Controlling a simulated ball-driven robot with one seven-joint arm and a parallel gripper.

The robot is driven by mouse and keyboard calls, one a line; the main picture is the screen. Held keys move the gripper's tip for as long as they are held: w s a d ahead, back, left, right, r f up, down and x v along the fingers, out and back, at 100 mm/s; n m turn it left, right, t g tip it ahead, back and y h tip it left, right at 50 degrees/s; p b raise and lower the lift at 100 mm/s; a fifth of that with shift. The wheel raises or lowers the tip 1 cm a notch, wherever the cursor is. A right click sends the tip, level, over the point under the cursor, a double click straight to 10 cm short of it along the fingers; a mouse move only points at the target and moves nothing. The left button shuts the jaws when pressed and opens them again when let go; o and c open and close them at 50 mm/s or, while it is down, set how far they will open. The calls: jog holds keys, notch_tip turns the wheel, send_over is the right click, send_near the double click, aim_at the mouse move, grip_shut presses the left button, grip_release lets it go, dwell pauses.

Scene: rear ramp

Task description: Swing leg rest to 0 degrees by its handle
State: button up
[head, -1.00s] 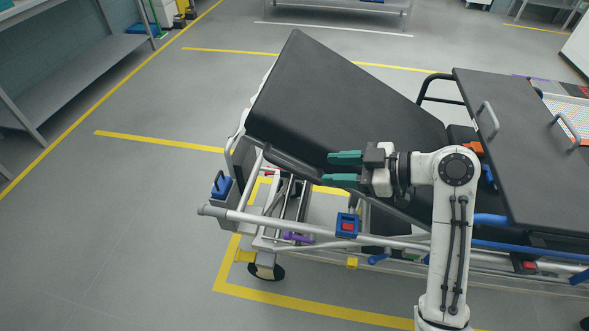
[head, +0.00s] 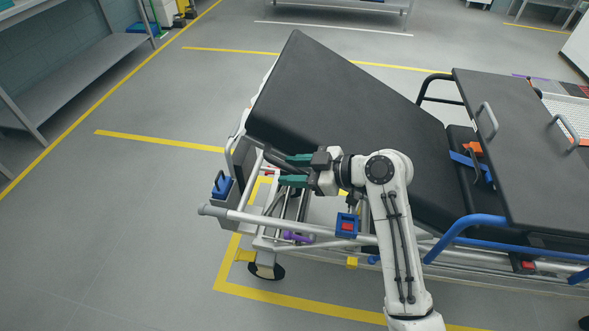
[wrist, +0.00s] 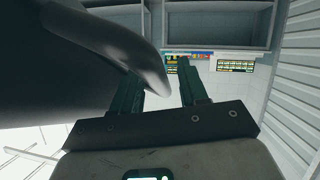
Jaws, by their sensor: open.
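The leg rest (head: 330,100) is a black padded panel at the left end of the bed, tilted steeply up. Its dark rounded handle (head: 274,158) sticks out along the near lower edge, mostly hidden by my gripper. My gripper (head: 284,170) has green fingers, is open and points left at the handle. In the wrist view the handle (wrist: 140,50) comes down from the upper left, and its rounded end lies between the two fingers (wrist: 162,75). I cannot tell whether either finger touches it.
A grey side rail (head: 240,215) with a blue-and-red latch (head: 346,225) runs below my gripper. A blue rail (head: 470,225) and a flat black panel with handles (head: 530,150) are at right. Open floor (head: 110,230) lies to the left.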

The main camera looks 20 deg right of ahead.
grip_shut()
dwell(0.3)
jog(key=g+h+b, duration=0.2)
jog(key=b, duration=0.4)
send_over(270, 224)
jog(key=s+d, duration=0.1)
jog(key=s, duration=0.2)
notch_tip(270, 224, down, 13)
jog(key=f+b, duration=0.1)
jog(key=f, duration=0.3)
jog(key=a+f+g+h+b, duration=0.1)
jog(key=f+b, duration=0.1)
jog(key=f, duration=0.2)
jog(key=w+f+h+b, duration=0.1)
jog(key=f, duration=0.3)
jog(key=shift+a+f, duration=0.2)
jog(key=shift+a, duration=0.05)
jog(key=shift+s+f+g, duration=0.1)
jog(key=shift+f+g, duration=0.2)
jog(key=shift+c, duration=0.8)
grip_release()
jog(key=shift+f, duration=0.1)
jog(key=shift+o, duration=0.8)
